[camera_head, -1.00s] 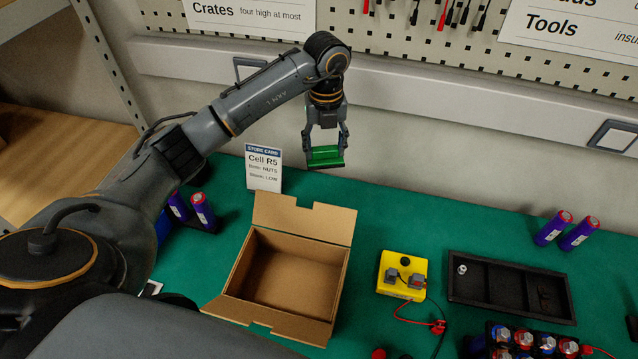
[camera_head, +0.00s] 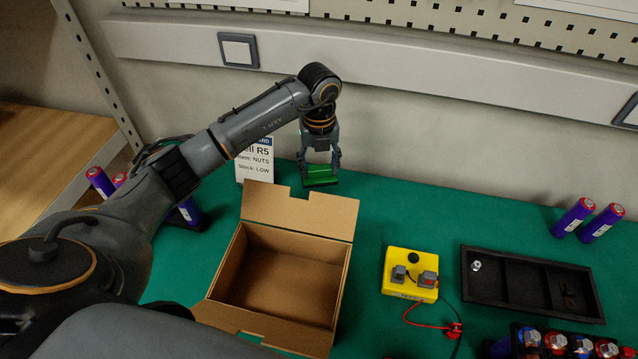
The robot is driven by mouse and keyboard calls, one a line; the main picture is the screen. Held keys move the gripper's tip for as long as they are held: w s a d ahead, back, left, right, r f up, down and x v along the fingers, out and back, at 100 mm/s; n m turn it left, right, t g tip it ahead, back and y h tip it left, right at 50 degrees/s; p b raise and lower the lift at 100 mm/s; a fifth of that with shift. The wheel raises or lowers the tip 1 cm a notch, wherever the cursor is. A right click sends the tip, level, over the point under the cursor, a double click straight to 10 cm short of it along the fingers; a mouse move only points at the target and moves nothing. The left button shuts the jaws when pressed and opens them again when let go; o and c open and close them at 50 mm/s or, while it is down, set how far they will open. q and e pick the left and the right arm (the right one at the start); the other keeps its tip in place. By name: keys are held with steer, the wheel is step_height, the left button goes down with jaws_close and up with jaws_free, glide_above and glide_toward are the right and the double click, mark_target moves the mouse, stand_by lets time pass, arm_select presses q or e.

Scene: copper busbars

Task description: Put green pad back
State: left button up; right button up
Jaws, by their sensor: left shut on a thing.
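My left gripper (camera_head: 320,168) points down near the back edge of the green table mat, behind the open cardboard box. It is shut on the green pad (camera_head: 320,182), a small flat green block between its fingertips. The pad is at or just above the mat; I cannot tell whether it touches. My right gripper is not in view.
The open cardboard box (camera_head: 228,276) stands in front of the gripper. A store card (camera_head: 256,165) is partly hidden behind my left arm. A yellow box with a red lead (camera_head: 392,262), a black compartment tray (camera_head: 530,300) and purple cells (camera_head: 573,217) stand right. The mat (camera_head: 440,215) between is clear.

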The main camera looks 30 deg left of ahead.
mark_target(319, 181)
arm_select(q)
steer(key=shift+f, duration=2.75)
steer(key=o, duration=1.1)
steer(key=shift+f, duration=0.1)
step_height(319, 181, up, 12)
steer(key=shift+r+b, duration=0.15)
steer(key=shift+b, duration=0.3)
